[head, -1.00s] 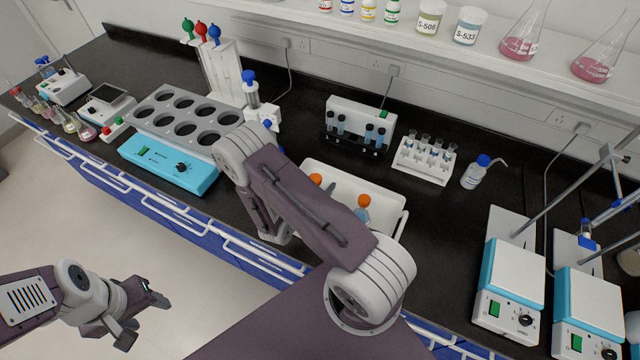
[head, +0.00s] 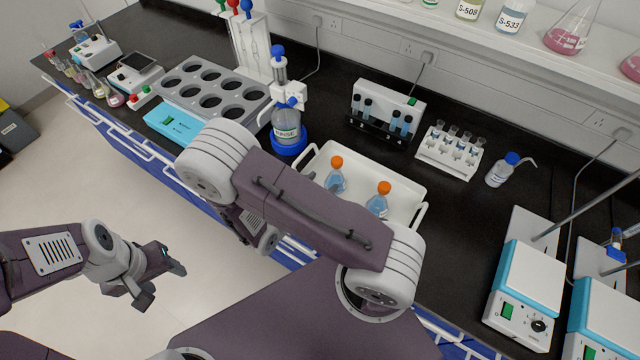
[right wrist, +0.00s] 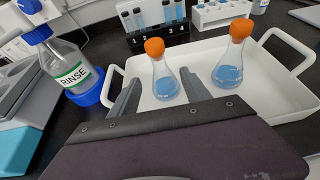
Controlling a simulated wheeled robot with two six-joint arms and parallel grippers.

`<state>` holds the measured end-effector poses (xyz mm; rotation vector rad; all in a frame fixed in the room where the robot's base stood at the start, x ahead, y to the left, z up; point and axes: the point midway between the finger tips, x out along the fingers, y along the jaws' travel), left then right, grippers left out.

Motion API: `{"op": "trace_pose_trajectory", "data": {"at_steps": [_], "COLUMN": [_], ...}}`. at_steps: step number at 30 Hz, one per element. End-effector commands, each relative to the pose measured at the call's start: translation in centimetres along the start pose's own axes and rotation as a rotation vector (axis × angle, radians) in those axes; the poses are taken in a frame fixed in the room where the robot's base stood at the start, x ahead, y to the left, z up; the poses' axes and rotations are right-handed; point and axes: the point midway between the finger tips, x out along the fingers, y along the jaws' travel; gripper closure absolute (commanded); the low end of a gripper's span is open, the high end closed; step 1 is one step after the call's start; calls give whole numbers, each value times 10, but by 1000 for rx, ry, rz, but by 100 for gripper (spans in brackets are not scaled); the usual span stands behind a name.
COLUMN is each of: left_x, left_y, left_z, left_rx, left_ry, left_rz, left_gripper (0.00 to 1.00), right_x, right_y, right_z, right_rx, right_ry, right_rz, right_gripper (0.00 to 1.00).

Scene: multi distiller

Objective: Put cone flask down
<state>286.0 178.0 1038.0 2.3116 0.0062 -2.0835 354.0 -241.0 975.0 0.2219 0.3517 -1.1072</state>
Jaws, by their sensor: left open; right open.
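Two cone flasks with orange caps and blue liquid stand upright in a white tray (head: 408,168). The left flask (head: 335,178) and the right flask (head: 379,203) both show above my right arm in the head view. In the right wrist view, my right gripper (right wrist: 158,84) is open, its fingers pointing at the left flask (right wrist: 163,82) and appearing on either side of it. I cannot tell whether they touch it. The right flask (right wrist: 229,65) is clear of the fingers. My left gripper (head: 163,282) is open and empty over the floor.
A RINSE bottle (right wrist: 66,68) in a blue base stands left of the tray. Behind the tray are a tube rack (head: 388,112) and a white cuvette stand (head: 450,150). A stirrer (head: 525,290) stands to the right. Black bench top is clear between tray and stirrer.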

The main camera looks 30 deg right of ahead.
Motion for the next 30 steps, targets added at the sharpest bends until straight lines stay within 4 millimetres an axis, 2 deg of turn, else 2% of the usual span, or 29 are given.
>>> {"op": "trace_pose_trajectory", "data": {"at_steps": [2, 5, 6, 8, 10, 11, 13, 15, 18, 21, 30], "left_x": [0, 0, 0, 0, 0, 0, 0, 0, 0, 0, 0], "left_y": [0, 0, 0, 0, 0, 0, 0, 0, 0, 0, 0], "left_z": [0, 0, 0, 0, 0, 0, 0, 0, 0, 0, 0], "left_rx": [0, 0, 0, 0, 0, 0, 0, 0, 0, 0, 0], "left_ry": [0, 0, 0, 0, 0, 0, 0, 0, 0, 0, 0], "left_rz": [0, 0, 0, 0, 0, 0, 0, 0, 0, 0, 0], "left_gripper": [45, 45, 45, 45, 45, 45, 45, 45, 45, 45, 45], "right_x": [0, -1, -7, -24, -52, -63, -85, -96, -102, -103, -103], "right_y": [-6, -43, -65, -93, -104, -102, -85, -64, -42, -34, -34], "right_z": [3, 15, 16, 12, 2, -2, -2, 6, 19, 25, 25], "right_rx": [28, 206, 330, 559, 859, 989, 1286, 1534, 1760, 1840, 1838], "right_ry": [11, 90, 150, 263, 408, 469, 598, 695, 775, 802, 801], "right_rz": [-33, -232, -357, -557, -765, -838, -968, -1044, -1091, -1104, -1106], "right_gripper": [44, 44, 44, 44, 44, 44, 44, 44, 44, 44, 44]}}
